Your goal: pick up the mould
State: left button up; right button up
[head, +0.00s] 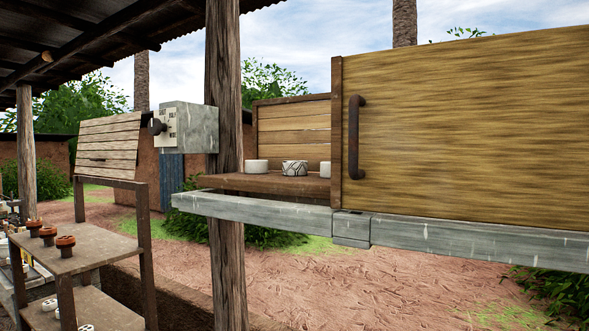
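No object in the head view is clearly recognisable as the mould. Small white round pieces stand on a wooden shelf (225,182): a plain one (256,166), one with dark crossing lines (294,168), and another (325,169) partly hidden behind the edge of a wooden door (460,130). The door has a rusty vertical handle (354,137) and covers the right part of the shelf. Neither of my grippers shows in this view.
At the left stands a wooden rack (95,243) with small reddish-brown pots (65,246) and white pieces lower down. A grey box (190,127) is by a wooden post (224,260). A grey rail (480,242) runs under the door. Bare ground lies beyond.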

aim_at(290, 168)
jog(key=z, duration=2.65)
jog(key=k, duration=0.5)
jog(key=u, duration=2.15)
